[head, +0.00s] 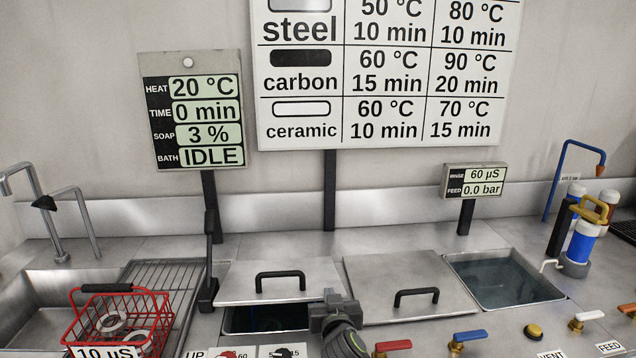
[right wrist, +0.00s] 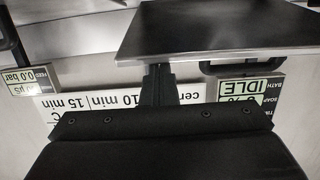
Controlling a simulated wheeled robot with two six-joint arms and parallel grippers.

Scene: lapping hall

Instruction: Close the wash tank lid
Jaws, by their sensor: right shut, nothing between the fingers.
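The wash tank lid (head: 240,285) is a grey steel plate with a black bar handle (head: 280,280), below the bath display panel. A dark gap of the wash tank (head: 265,318) shows under its front edge, so the lid does not cover the opening fully. My right gripper (head: 332,298) is shut and empty at the lid's front right corner; I cannot tell whether it touches. In the right wrist view, a dark plate (right wrist: 220,35), seemingly the lid, lies just beyond the fingers (right wrist: 155,85). My left gripper is out of view.
A second lid (head: 375,280) lies to the right, beside an open water-filled tank (head: 500,282). A red wire basket (head: 118,318) stands at left near the sink. A black upright post (head: 210,255) stands at the lid's left. Valves and knobs (head: 470,336) line the front edge.

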